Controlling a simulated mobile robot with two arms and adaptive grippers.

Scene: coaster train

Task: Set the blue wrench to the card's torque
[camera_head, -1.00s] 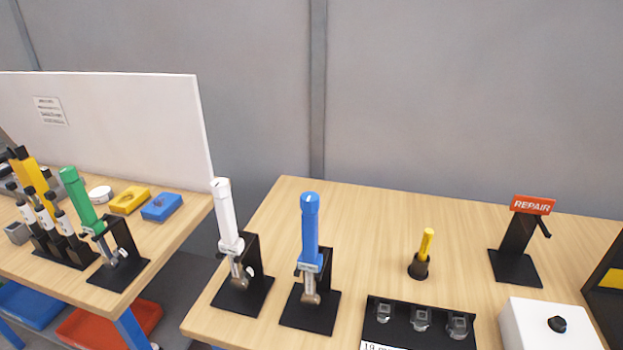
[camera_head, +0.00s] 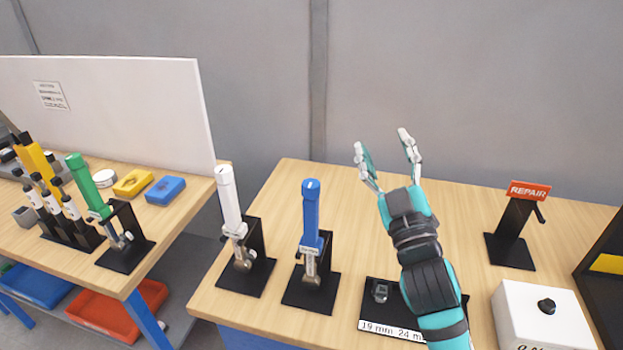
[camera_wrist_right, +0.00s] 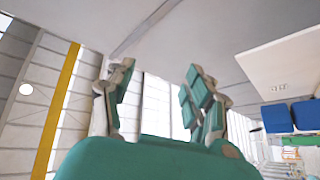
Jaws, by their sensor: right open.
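The blue wrench (camera_head: 311,218) stands upright, handle up, in a black stand (camera_head: 313,290) on the right-hand wooden table. Its head end sits low in the stand. My right gripper (camera_head: 387,146) is raised above the table, to the right of the blue wrench and apart from it. Its fingers point up and are open and empty; they also show in the right wrist view (camera_wrist_right: 158,95). A small card with lines of text (camera_head: 50,95) is on the white panel (camera_head: 140,110) at the left; its text is too small to read. My left gripper is not in view.
A white wrench (camera_head: 230,205) stands left of the blue one, and a green wrench (camera_head: 86,182) is on the left table. A black socket tray (camera_head: 372,309), a white box (camera_head: 530,325) and a REPAIR stand (camera_head: 512,245) are on the right table. A gap separates the tables.

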